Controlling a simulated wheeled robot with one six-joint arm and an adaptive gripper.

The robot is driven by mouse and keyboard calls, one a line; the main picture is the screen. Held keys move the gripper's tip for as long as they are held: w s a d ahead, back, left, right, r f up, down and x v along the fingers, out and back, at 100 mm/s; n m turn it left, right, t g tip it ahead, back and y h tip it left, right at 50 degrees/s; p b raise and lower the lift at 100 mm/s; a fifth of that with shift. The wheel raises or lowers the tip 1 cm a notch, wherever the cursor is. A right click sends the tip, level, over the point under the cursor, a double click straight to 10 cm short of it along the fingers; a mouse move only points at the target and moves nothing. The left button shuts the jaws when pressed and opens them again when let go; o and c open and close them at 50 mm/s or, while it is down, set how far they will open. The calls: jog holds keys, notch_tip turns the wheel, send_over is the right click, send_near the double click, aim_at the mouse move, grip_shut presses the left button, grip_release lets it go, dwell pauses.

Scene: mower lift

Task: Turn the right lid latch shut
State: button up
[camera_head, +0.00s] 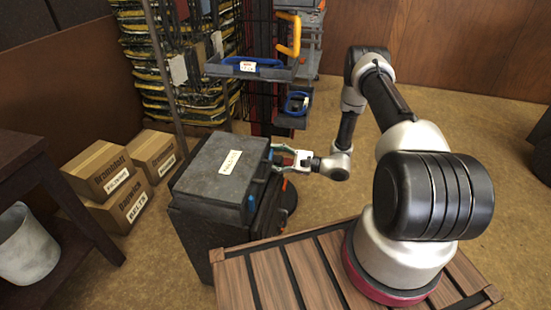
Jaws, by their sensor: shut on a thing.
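A dark grey case (215,165) with a white label on its lid stands on a dark stand left of my base. Its lid lies flat and looks closed. My gripper (278,154) reaches in from the right to the far part of the case's right side. Its fingers are closed at the lid's edge, on what appears to be the right lid latch, which they mostly hide. A blue part (251,200) shows on the same side, nearer the camera. The latch's exact angle is too small to tell.
A small orange part (284,185) shows below my gripper. Behind the case stands a rack with a grey tray (250,72) and blue and orange handles. Cardboard boxes (103,170) and a dark table (22,160) with a white bucket (25,245) are at the left.

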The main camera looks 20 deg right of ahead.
jog(key=n, duration=0.5)
jog(key=shift+s+f+n, duration=0.1)
jog(key=shift+n, duration=0.2)
jog(key=n, duration=0.5)
jog(key=shift+f+n, duration=0.15)
jog(key=shift+n, duration=0.15)
jog(key=shift+s, duration=0.1)
jog(key=o, duration=1)
jog(key=v, duration=1.2)
